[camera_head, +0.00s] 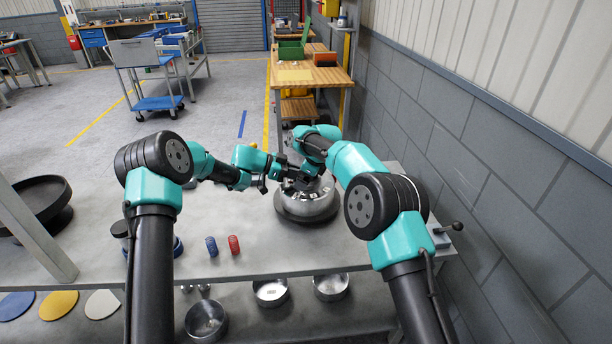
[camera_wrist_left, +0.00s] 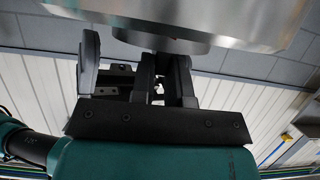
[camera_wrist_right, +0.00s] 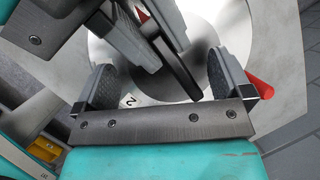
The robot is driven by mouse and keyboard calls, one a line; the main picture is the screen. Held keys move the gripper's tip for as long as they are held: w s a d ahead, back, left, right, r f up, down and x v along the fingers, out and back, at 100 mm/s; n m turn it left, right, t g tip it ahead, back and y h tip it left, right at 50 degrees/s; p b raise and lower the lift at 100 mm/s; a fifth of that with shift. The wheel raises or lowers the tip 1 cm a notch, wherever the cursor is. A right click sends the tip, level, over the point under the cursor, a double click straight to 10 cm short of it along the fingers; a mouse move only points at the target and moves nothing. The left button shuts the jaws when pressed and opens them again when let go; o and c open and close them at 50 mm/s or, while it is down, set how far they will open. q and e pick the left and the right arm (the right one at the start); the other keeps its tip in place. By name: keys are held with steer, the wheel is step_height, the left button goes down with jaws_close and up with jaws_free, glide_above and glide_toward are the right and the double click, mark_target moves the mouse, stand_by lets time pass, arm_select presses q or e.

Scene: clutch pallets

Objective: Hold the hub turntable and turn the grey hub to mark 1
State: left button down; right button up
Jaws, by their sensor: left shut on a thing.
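The hub turntable (camera_head: 307,218) is a dark round base at the right of the bench, with the shiny grey hub (camera_head: 306,203) on it. The hub's metal face with a mark reading 2 (camera_wrist_right: 127,101) shows in the right wrist view. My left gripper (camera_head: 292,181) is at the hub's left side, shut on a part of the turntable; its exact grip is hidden. In the left wrist view the round metal (camera_wrist_left: 225,20) fills the top. My right gripper (camera_wrist_right: 165,80) is open above the hub, fingers wide apart, with my left gripper's fingers close between them. Mark 1 is not visible.
A blue coil (camera_head: 211,246) and a red coil (camera_head: 234,244) stand on the bench. A dark round tray (camera_head: 40,200) is at the left. Several metal bowls sit on the shelf below. A block wall (camera_head: 480,190) runs close on the right. A red rod (camera_wrist_right: 260,87) shows beside the hub.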

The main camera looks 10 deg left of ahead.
steer(key=v, duration=1.2)
stand_by(0.5)
steer(key=m, duration=3.6)
